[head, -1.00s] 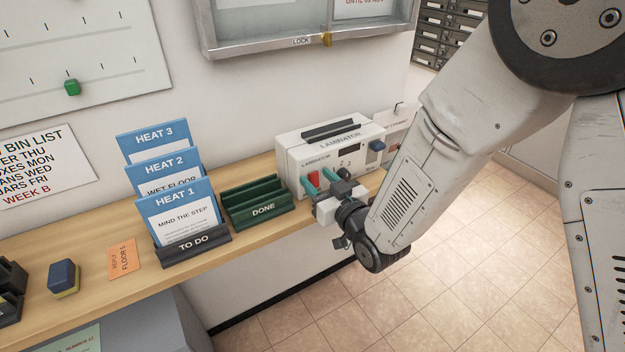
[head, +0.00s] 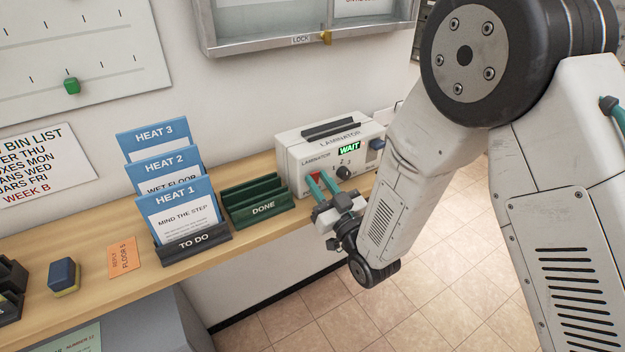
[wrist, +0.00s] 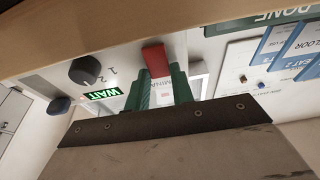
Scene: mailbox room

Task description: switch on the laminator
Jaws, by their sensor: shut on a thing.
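The laminator (head: 292,150) is a white box on the wooden shelf. Its small display (head: 350,149) is lit green and reads WAIT, and also shows in the wrist view (wrist: 104,93). The red switch (wrist: 154,56) is on its front, partly hidden by my fingers in the head view. My gripper (head: 320,179) has its teal fingertips at the red switch and is shut on it. In the wrist view the fingers (wrist: 160,76) reach up to the switch, with its red end showing beyond them.
A dark dial (head: 343,172) marked with numbers and a blue knob (head: 377,144) are to the right on the laminator. A green DONE rack (head: 262,212) stands empty just left of it. The TO DO rack (head: 194,246) holds blue-headed HEAT sheets.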

